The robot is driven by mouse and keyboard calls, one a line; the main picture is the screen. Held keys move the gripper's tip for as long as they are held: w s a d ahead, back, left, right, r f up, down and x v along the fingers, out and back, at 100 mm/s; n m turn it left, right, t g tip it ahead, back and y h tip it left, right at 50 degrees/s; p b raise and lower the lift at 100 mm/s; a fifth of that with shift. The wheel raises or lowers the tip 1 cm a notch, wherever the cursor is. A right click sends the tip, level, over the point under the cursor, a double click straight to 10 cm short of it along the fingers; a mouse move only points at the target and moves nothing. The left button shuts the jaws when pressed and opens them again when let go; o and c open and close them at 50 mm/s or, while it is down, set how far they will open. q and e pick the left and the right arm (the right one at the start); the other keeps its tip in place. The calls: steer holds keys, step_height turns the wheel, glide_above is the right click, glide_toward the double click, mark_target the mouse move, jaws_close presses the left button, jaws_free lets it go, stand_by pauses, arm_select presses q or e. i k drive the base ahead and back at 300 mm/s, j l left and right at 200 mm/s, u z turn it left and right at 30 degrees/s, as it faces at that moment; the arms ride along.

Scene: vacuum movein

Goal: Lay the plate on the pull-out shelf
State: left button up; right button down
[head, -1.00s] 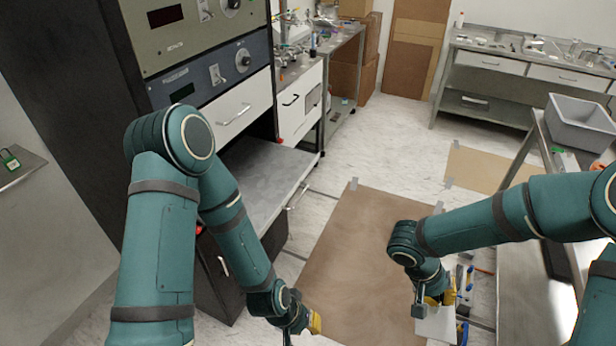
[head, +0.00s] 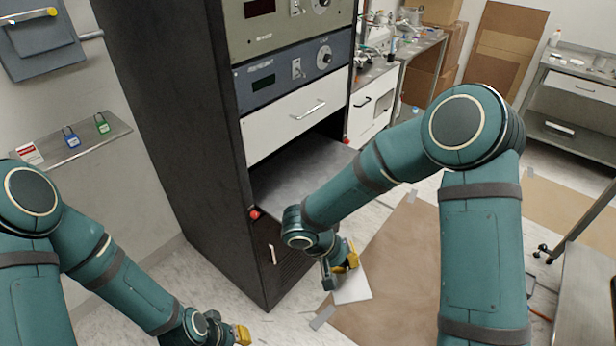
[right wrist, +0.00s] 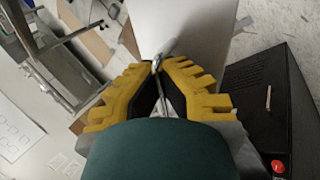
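The white plate (head: 352,289) hangs from my right gripper (head: 350,262), whose yellow fingers are shut on its edge. In the right wrist view the plate (right wrist: 190,28) extends away beyond the closed fingertips (right wrist: 157,66). The pull-out shelf (head: 290,175) is the grey flat surface in the black rack, below a white drawer. Its front right part is hidden behind my right forearm. The plate is lower than the shelf and in front of it, apart from it. My left gripper (head: 240,335) is low at the bottom edge, only its yellow tip showing; its opening cannot be judged.
The black rack (head: 170,130) stands beside the shelf, with a red knob (head: 254,214) by its front edge. A wall ledge (head: 75,145) with padlocks is at the left. A brown floor mat (head: 390,270) lies right of the plate. A metal table (head: 585,290) stands at the right.

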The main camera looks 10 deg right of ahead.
mark_target(315, 177)
steer(key=i+l+u, duration=0.4)
steer(key=i, duration=0.25)
steer(key=i+l, duration=0.25)
steer(key=i+j, duration=0.4)
